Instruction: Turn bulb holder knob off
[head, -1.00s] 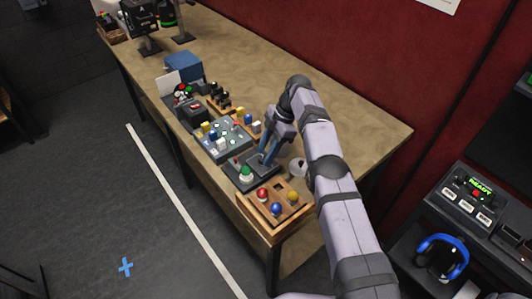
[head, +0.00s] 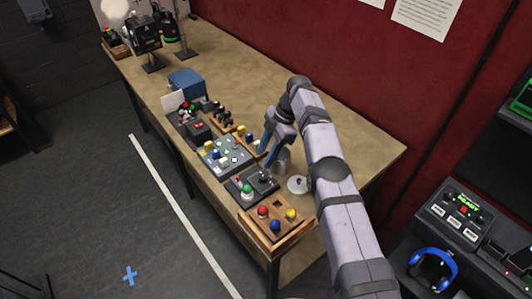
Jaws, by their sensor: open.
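The bulb holder (head: 240,179) is a dark flat base near the table's front edge, in the head view. A green bulb (head: 247,189) stands on it. A small grey knob or lever (head: 265,176) shows on its right part, too small to tell its setting. My gripper (head: 263,149) is open and empty, with bluish fingers pointing down. It is just behind the bulb holder, above the table and apart from the knob as far as I can tell.
A wooden box (head: 272,228) with red, blue and yellow balls stands in front. A grey button panel (head: 226,157) lies beyond the holder. A white round piece (head: 298,184) lies to the right. The table's back right (head: 350,135) is clear.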

